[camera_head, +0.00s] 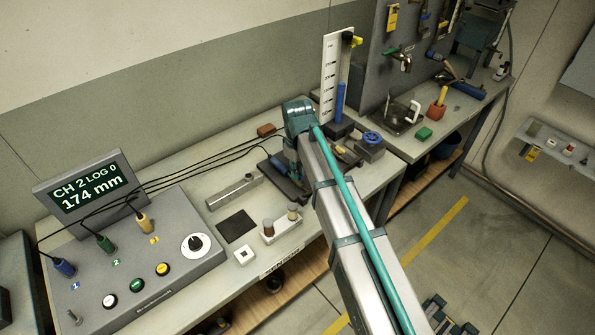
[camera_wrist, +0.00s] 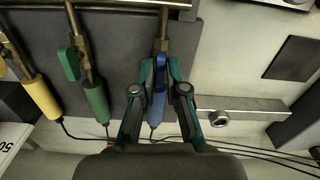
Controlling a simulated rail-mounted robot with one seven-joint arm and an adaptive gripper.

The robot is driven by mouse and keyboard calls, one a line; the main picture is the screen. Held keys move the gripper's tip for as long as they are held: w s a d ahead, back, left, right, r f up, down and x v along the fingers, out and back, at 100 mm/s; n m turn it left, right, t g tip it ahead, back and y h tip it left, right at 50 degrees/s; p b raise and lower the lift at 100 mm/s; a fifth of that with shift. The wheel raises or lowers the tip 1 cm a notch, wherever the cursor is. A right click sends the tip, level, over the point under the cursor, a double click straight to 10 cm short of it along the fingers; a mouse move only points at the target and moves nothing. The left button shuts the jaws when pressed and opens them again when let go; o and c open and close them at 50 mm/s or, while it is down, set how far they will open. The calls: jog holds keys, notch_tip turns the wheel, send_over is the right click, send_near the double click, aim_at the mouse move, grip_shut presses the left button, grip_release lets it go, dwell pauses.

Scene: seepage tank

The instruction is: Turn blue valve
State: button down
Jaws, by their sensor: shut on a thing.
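In the wrist view, my gripper (camera_wrist: 160,68) has its two teal fingers closed around the small blue valve handle (camera_wrist: 161,62). The handle sits on a brass valve (camera_wrist: 163,28) on a pipe near the top. A blue cylinder (camera_wrist: 156,106) with a cable lies below it, between the finger links, partly covered. To the left, a green valve handle (camera_wrist: 69,63) sits on a neighbouring brass valve above a green cylinder (camera_wrist: 96,103). In the head view, my own arm hides the blue valve and the gripper's fingertips.
A yellow cylinder (camera_wrist: 42,98) is at the left of the wrist view. A metal bar (camera_wrist: 246,106) lies right of my gripper. In the head view, black cables run from the grey console (camera_head: 150,265) reading 174 mm. A white scale board (camera_head: 331,75) stands behind my arm.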

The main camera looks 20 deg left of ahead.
jog(key=c, duration=1.3)
grip_release()
jog(key=shift+o, duration=0.2)
jog(key=shift+r, duration=0.1)
notch_tip(320, 180, up, 12)
